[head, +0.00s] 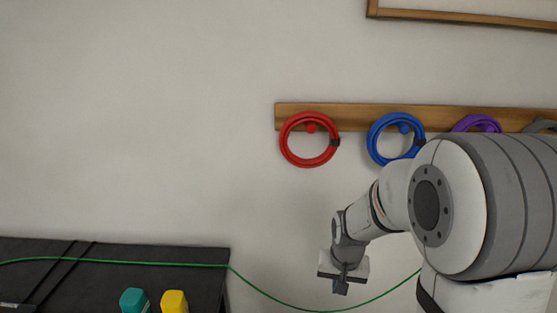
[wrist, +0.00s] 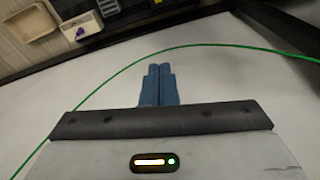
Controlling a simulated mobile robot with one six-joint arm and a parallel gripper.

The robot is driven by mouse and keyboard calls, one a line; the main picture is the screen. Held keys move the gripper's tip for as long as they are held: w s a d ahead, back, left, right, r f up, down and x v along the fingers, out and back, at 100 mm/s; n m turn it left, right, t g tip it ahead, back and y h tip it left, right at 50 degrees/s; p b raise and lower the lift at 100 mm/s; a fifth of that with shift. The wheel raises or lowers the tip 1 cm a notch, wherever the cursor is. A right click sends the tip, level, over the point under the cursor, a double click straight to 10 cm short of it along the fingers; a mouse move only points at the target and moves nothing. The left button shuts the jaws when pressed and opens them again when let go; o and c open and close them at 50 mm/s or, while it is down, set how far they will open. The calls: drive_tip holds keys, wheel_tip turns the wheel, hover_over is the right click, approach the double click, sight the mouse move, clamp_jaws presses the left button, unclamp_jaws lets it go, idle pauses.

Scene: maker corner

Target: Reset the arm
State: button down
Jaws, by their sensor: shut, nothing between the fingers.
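My gripper (head: 341,288) hangs low in front of the wall, right of the dark table in the head view. In the wrist view its two blue fingers (wrist: 158,85) are pressed together with nothing between them. A green cable (head: 265,293) runs from the table across the open gap and passes behind or beside my gripper; which one I cannot tell. The cable also arcs past the fingertips in the wrist view (wrist: 120,72).
A dark table (head: 190,262) with a teal object (head: 134,300) and a yellow object (head: 174,301) stands at lower left. A wooden rail (head: 350,113) on the wall holds a red coil (head: 286,147), a blue coil (head: 373,145) and a purple coil (head: 478,121). The upper left wall is bare.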

drive_tip(key=s+r+n+p, duration=0.1)
drive_tip(key=s+r+p, duration=0.4)
drive_tip(key=s+r, duration=0.3)
drive_tip(key=s+r+n+t+p, duration=0.1)
drive_tip(key=s+r+p, duration=0.5)
drive_tip(key=r, duration=0.9)
drive_tip(key=shift+s+d+r, duration=0.25)
drive_tip(key=shift+s+r, duration=0.05)
drive_tip(key=shift+s, duration=0.95)
drive_tip(key=shift+s, duration=0.15)
